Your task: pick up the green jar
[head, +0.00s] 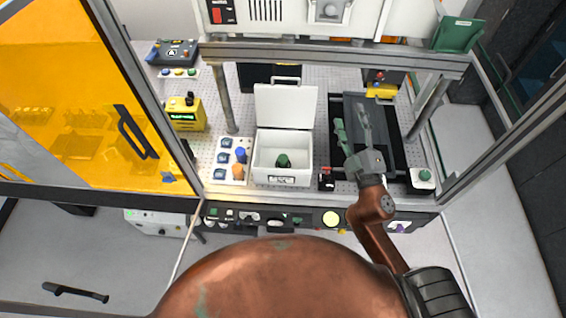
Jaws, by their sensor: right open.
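A small dark green jar (283,161) stands inside an open white box (283,180) on the perforated bench, near its front. The box's lid (286,107) is raised at the back. My right gripper (351,117) is open and empty, to the right of the box and above a dark flat stage (389,120). It is apart from the jar. My left gripper does not show.
A white tray (225,177) with blue and orange jars is left of the box. A small black-and-red item (326,178) stands right of it. Metal frame posts (225,98) and an upper beam surround the bench. An orange panel (75,90) is at left.

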